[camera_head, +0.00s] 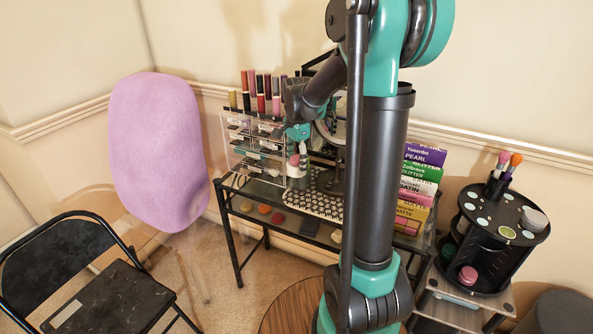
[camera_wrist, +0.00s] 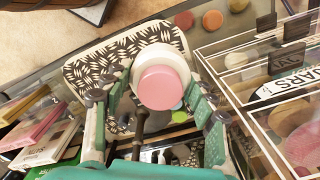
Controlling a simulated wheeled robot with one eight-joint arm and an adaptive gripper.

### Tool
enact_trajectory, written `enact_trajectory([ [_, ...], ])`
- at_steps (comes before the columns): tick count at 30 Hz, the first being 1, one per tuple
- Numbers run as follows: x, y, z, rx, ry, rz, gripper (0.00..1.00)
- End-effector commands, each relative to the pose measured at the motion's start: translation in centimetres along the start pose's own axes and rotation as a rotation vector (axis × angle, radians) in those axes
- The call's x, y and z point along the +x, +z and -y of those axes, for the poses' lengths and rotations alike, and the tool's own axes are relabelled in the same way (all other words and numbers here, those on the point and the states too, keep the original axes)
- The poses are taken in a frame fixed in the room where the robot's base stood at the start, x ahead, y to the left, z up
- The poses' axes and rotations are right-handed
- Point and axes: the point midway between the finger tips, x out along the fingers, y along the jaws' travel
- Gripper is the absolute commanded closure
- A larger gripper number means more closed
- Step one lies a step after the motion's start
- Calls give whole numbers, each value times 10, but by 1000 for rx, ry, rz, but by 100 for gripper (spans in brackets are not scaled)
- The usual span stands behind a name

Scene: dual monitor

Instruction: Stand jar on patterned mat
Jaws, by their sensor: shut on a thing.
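The jar has a round pink lid and a white body; it shows in the wrist view (camera_wrist: 163,87) between my fingers, and small in the head view (camera_head: 295,166). My gripper (camera_wrist: 162,78) is shut on the jar, with a finger on each side of it. In the head view my gripper (camera_head: 301,146) reaches down beside the clear drawer unit. The black-and-cream patterned mat (camera_head: 312,204) lies on the glass table; in the wrist view the jar overlaps the right part of the mat (camera_wrist: 92,72). I cannot tell whether the jar's base touches the mat.
A clear drawer unit (camera_head: 257,150) with lipsticks on top stands close to the left of the jar. Colourful palettes (camera_head: 418,180) stand at the table's right. A black rotating organiser (camera_head: 495,240) is further right. A folding chair (camera_head: 100,290) is at the lower left.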

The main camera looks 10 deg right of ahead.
Motion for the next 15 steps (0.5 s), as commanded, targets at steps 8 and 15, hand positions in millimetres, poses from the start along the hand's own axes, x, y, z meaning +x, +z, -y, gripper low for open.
enact_trajectory([
  [8,30,0,0,0,0,0,76],
  [15,30,0,0,0,0,0,76],
])
